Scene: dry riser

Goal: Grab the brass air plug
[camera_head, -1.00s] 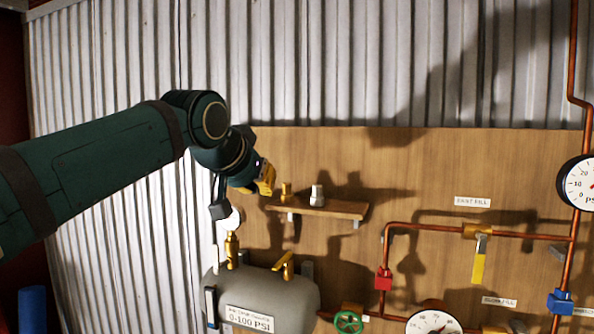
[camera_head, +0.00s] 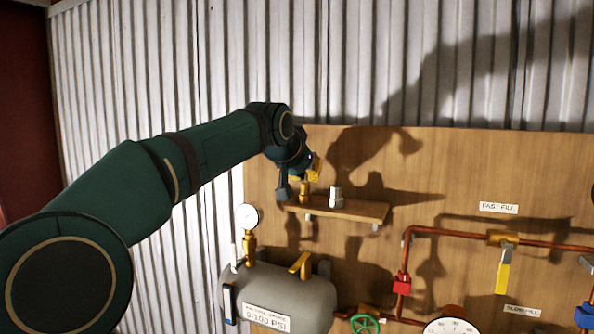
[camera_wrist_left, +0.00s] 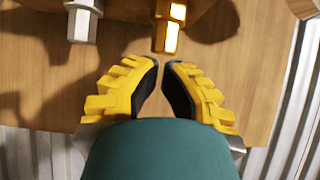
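The brass air plug (camera_head: 304,193) stands upright on the left part of a small wooden shelf (camera_head: 355,210). It also shows at the top of the left wrist view (camera_wrist_left: 167,36), just beyond the fingertips. My left gripper (camera_head: 314,169), with yellow fingers, is above and close to the plug in the head view. In the left wrist view the left gripper (camera_wrist_left: 163,64) has a narrow gap between its fingertips, with nothing between them. The fingers look apart from the plug. My right gripper is not in view.
A silver fitting (camera_head: 336,197) stands on the shelf right of the plug. Below are a gauge (camera_head: 247,216) and a grey tank (camera_head: 290,297) with a brass lever (camera_head: 300,264). Copper pipes (camera_head: 450,234) with valves run at the right. The board above the shelf is clear.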

